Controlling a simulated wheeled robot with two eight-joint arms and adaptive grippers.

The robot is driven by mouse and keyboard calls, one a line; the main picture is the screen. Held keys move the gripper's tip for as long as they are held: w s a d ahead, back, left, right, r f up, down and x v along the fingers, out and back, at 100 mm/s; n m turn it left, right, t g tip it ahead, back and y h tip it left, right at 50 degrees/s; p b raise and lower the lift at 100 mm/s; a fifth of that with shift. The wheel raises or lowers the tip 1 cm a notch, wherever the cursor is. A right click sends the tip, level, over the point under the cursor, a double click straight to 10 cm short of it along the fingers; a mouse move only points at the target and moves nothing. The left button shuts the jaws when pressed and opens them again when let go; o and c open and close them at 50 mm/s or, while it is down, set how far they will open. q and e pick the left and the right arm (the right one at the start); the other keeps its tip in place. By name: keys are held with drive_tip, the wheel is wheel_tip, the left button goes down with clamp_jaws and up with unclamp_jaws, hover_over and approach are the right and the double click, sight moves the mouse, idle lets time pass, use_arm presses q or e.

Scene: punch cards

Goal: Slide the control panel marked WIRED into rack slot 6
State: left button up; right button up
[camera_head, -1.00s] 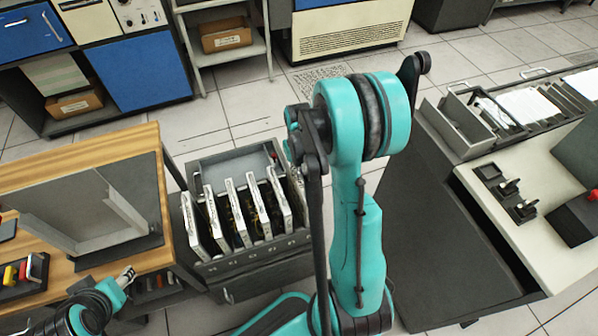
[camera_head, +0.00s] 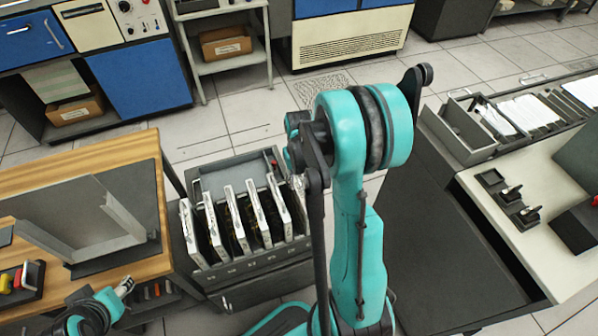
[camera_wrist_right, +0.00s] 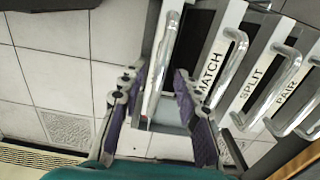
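In the head view a grey rack (camera_head: 262,262) holds several upright white-edged panels. Marks along its front edge are too small to read. The right wrist view shows panels labelled MATCH (camera_wrist_right: 211,72), SPLIT (camera_wrist_right: 252,83) and PAIR (camera_wrist_right: 290,86). Left of them is another panel's silver handle (camera_wrist_right: 163,65), its label not legible. My right gripper (camera_wrist_right: 156,85) has purple-padded fingers spread on either side of that handle, with visible gaps. In the head view my arm hides most of it. My left gripper (camera_head: 125,286) is at lower left, its opening unclear. No WIRED label is readable.
A wooden table (camera_head: 80,152) with a grey angled stand (camera_head: 75,222) is left of the rack. A dark-sided desk (camera_head: 430,250) stands right of it, with open grey bins (camera_head: 470,135) at its far side. Tiled floor is clear behind the rack.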

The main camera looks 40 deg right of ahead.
wheel_tip(320, 180, up, 11)
drive_tip(key=shift+r, duration=0.2)
idle(0.6)
